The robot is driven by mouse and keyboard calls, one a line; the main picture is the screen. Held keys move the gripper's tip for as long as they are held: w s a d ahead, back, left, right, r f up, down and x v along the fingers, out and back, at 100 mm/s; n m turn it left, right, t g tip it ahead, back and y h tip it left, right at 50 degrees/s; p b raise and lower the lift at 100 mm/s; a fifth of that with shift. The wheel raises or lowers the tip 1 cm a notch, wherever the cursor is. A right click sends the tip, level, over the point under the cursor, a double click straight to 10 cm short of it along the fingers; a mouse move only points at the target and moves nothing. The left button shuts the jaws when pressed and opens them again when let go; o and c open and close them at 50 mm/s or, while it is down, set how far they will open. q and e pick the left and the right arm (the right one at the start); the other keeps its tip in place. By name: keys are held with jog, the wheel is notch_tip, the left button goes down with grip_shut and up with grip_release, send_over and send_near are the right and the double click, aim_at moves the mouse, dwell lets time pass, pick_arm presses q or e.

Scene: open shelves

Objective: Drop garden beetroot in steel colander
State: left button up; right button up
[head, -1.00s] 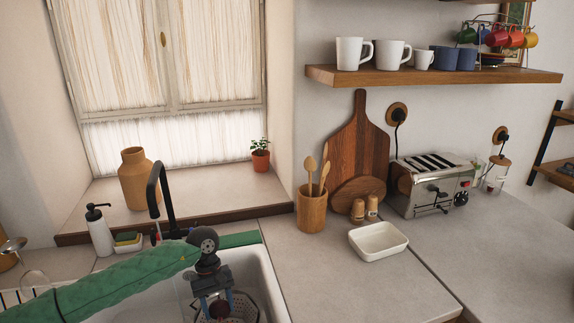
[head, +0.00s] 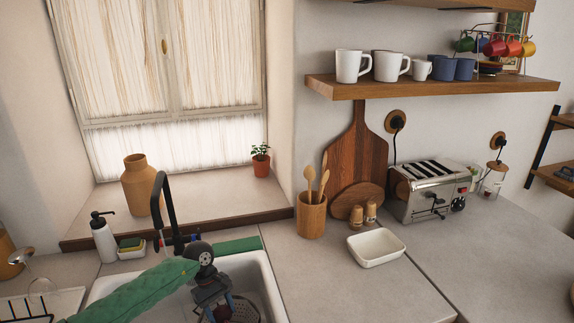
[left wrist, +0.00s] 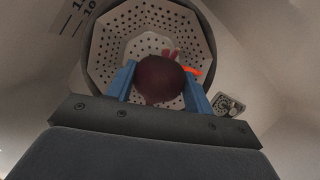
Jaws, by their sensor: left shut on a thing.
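The dark red garden beetroot (left wrist: 160,78) is held between the blue fingers of my left gripper (left wrist: 160,84), which is shut on it. In the left wrist view it lies in front of the steel colander (left wrist: 110,42), a perforated bowl, and hides part of its floor. The colander's edge also shows in the head view (head: 247,308), down in the sink beside my left gripper (head: 219,312). How high the beetroot is above the colander floor is hard to tell. My right gripper is not in view.
The white sink (head: 262,283) surrounds the colander. A black faucet (head: 168,200) stands behind my left arm. A small orange piece (left wrist: 193,71) shows beside the beetroot.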

aim_at(218, 306)
pick_arm(q)
notch_tip(218, 306, down, 2)
jog(key=shift+f, duration=0.3)
jog(key=o, duration=1.1)
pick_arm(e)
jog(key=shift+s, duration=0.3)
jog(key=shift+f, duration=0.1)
pick_arm(q)
jog(key=shift+w+a+r+b, duration=0.15)
jog(key=shift+r+b, duration=0.15)
jog(key=shift+r, duration=0.1)
jog(key=b+v, duration=0.2)
jog(key=v, duration=0.2)
jog(key=shift+w+r+b, duration=0.1)
jog(key=shift+r+b, duration=0.1)
jog(key=shift+b, duration=0.1)
jog(key=shift+b+v, duration=0.35)
jog(key=shift+v, duration=0.9)
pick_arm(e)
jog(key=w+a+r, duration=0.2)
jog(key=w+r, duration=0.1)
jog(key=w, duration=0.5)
